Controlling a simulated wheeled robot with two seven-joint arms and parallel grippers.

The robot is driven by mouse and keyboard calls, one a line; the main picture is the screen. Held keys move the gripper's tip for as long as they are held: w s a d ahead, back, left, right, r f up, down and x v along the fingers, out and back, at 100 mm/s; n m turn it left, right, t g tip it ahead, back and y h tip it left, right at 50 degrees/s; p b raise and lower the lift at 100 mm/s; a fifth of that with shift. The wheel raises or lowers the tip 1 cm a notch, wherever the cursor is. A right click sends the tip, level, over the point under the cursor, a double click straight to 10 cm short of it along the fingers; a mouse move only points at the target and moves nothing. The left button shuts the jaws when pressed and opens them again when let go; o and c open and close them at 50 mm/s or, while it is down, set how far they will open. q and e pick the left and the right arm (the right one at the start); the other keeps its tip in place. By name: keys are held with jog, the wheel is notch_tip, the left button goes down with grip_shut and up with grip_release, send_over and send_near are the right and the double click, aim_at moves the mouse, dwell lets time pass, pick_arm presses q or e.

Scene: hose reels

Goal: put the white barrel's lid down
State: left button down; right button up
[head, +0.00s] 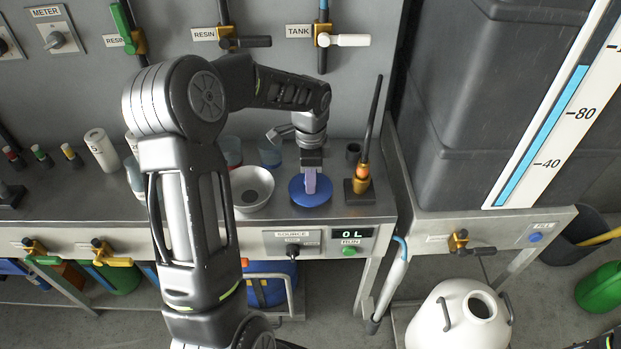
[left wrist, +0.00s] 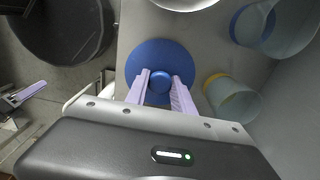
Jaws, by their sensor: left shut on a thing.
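A round blue lid (head: 312,192) with a small knob (left wrist: 160,82) is under my left gripper (head: 311,177), over the bench's front part. In the left wrist view, the lilac fingers of my left gripper (left wrist: 159,86) are closed on the knob, with the blue disc (left wrist: 150,57) spreading around it. I cannot tell whether the lid touches the bench. The white barrel (head: 437,320) stands low at the right with its round mouth open. Part of my right gripper (left wrist: 22,95) shows at the left of the left wrist view; its jaw state is unclear.
A grey bowl (head: 252,190) is left of the lid, and a black stand with an upright rod (head: 362,184) is close on its right. Cups (left wrist: 232,97) stand behind the lid. The bench (head: 345,212) ends just in front. A hose wand (head: 390,285) hangs between bench and barrel.

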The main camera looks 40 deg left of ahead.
pick_arm(q)
jog(key=shift+f, duration=0.35)
jog(key=shift+f, duration=0.15)
jog(key=c, duration=1.1)
grip_release()
notch_tip(320, 180, up, 12)
jog(key=shift+r, duration=0.2)
